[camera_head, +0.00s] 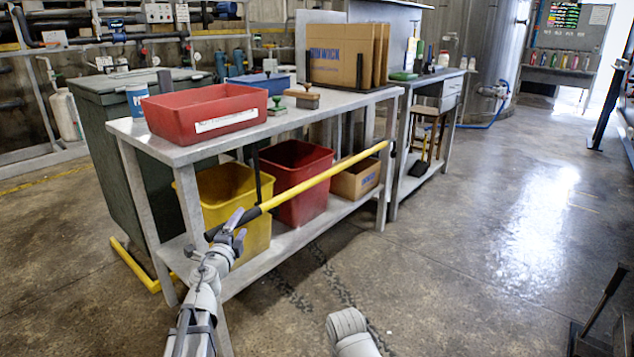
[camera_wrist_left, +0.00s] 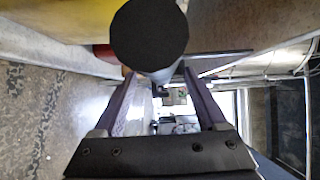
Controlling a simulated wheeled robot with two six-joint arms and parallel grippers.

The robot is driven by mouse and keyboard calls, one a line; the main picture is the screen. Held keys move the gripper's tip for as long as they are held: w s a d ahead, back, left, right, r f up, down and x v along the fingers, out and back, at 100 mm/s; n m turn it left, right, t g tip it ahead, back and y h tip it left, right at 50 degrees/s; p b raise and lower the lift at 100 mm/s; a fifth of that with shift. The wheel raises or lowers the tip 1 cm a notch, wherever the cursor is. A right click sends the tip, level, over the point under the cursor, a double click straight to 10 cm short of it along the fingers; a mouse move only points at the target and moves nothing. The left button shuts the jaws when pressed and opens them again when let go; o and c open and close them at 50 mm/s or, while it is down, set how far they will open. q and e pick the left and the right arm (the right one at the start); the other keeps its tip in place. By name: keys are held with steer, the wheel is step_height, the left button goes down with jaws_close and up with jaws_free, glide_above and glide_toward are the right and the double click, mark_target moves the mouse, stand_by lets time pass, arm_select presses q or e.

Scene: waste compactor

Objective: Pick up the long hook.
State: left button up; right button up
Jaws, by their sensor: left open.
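The long hook (camera_head: 325,178) is a yellow pole with a black grip at its near left end. It runs slantwise along the front of the workbench, its far end near the bench's right leg. My left gripper (camera_head: 238,226) is open at the black grip, its fingers seen around that part of the pole. In the left wrist view the grip's round black end (camera_wrist_left: 150,36) shows large, at the tips of the open left fingers (camera_wrist_left: 160,82). I cannot tell whether the fingers touch it. Part of my right arm shows at the bottom; its gripper is out of view.
The grey workbench (camera_head: 345,98) carries a red tray (camera_head: 206,112), stamps and cardboard. Its lower shelf holds a yellow bin (camera_head: 222,190), a red bin (camera_head: 292,165) and a carton (camera_head: 355,180). A dark green container (camera_head: 100,135) stands behind at left. The floor at right is mostly clear.

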arm_select(q)
steer(key=w, duration=0.3)
steer(key=shift+w+d, duration=0.25)
steer(key=shift+w, duration=0.1)
steer(key=shift+c, duration=0.4)
jaws_close()
